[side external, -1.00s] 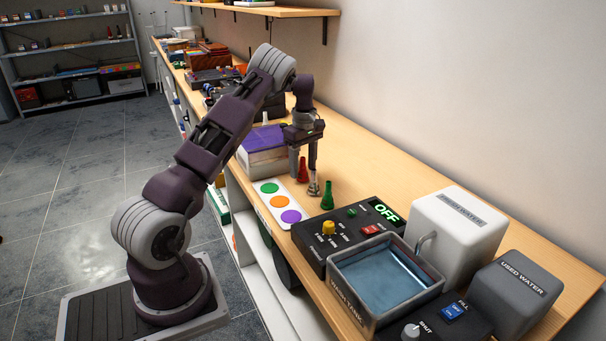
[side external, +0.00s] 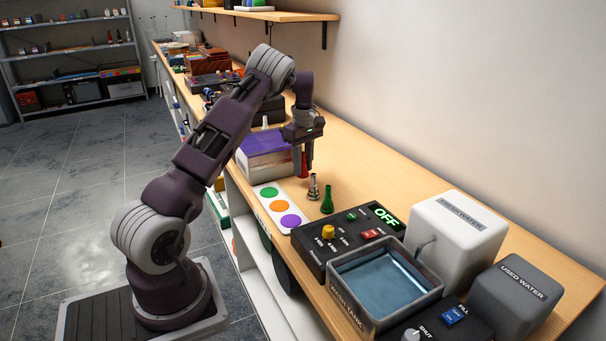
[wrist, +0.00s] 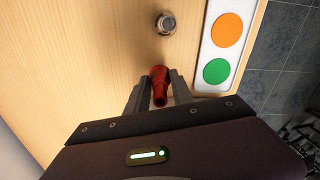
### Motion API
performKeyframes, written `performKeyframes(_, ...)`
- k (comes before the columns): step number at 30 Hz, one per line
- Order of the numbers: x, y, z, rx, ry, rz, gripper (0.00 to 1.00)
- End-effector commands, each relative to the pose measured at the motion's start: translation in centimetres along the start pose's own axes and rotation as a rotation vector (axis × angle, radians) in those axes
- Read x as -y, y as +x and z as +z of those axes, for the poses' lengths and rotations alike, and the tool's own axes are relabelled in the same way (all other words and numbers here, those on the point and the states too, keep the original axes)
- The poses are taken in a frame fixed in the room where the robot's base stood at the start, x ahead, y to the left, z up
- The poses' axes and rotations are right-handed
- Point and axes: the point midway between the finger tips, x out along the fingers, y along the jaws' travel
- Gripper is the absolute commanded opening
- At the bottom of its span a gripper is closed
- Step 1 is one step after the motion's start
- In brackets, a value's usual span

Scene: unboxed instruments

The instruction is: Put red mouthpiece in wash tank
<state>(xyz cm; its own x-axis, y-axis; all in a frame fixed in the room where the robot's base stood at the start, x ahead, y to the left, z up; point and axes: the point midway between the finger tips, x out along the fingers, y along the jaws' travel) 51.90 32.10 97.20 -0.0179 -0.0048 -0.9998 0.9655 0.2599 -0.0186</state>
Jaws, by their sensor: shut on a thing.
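The red mouthpiece (wrist: 159,84) stands between the fingers of my gripper (wrist: 158,95) in the wrist view, and the fingers are shut on it. In the side view my gripper (side external: 304,168) reaches down to the bench, and the red mouthpiece (side external: 304,160) is partly hidden behind a finger. I cannot tell whether its base is off the bench. The wash tank (side external: 344,313) is a grey open basin holding bluish water, well to the right and nearer the camera.
A metallic mouthpiece (side external: 313,187) and a green mouthpiece (side external: 327,201) stand close by. The black control box (side external: 322,256), its display reading OFF, lies before the tank. White (side external: 455,240) and grey (side external: 516,296) water containers stand beside the tank. A card with coloured dots (side external: 268,193) lies at the bench edge.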

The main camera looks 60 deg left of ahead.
Motion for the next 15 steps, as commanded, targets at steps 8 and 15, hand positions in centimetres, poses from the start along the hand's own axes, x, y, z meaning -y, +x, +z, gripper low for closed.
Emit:
performKeyframes(8, 0.0, -6.4, 0.0, -0.001, 0.002, 0.004, 0.0)
performKeyframes(15, 0.1, -12.4, -0.1, -0.005, 0.001, 0.005, 0.0)
